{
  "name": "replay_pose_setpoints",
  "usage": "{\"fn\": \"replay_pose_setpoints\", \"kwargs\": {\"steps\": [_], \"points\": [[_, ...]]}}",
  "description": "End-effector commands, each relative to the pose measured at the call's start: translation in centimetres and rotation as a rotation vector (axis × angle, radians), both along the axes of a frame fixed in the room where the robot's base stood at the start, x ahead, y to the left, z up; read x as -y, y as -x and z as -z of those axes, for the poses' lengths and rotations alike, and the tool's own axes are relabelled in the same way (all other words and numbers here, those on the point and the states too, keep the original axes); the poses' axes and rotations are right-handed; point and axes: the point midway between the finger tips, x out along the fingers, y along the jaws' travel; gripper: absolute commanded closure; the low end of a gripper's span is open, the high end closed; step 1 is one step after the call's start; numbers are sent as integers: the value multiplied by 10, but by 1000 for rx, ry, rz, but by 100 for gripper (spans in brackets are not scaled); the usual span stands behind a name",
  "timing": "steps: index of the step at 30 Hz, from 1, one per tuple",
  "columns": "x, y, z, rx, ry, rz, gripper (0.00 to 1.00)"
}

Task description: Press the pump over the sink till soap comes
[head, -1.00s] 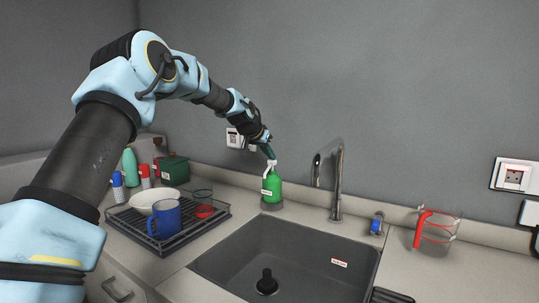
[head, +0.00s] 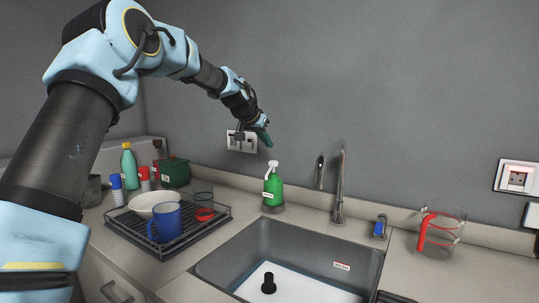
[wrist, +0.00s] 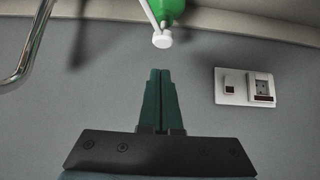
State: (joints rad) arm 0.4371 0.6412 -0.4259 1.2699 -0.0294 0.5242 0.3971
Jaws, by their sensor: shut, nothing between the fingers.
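The green soap bottle (head: 273,190) with a white pump head (head: 272,167) stands upright on the counter behind the sink's left back corner. In the wrist view, its white nozzle (wrist: 162,39) and part of its green body (wrist: 171,10) show at the top. My gripper (head: 266,142) is shut and empty, a little above the pump head and apart from it. In the wrist view, its green fingers (wrist: 160,72) are together. The grey sink (head: 218,262) has a white layer (head: 310,288) over its floor, around a black drain piece (head: 268,284).
A tall faucet (head: 340,185) stands right of the bottle. A dish rack (head: 140,238) with a blue mug (head: 165,222) and a bowl is left. A red-handled glass jug (head: 437,232) stands right. Wall sockets (head: 240,142) are behind my gripper.

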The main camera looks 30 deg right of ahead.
Motion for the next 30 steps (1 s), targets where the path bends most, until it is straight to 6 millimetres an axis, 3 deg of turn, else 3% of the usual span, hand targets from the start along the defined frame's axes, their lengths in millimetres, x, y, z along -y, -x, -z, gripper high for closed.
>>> {"fn": "replay_pose_setpoints", "kwargs": {"steps": [6, 12, 30], "points": [[-27, 13, -27, 3, 0, -1, 100], [-37, 20, -40, 2, 0, -1, 100], [-40, 20, -41, 0, -3, -4, 100]]}}
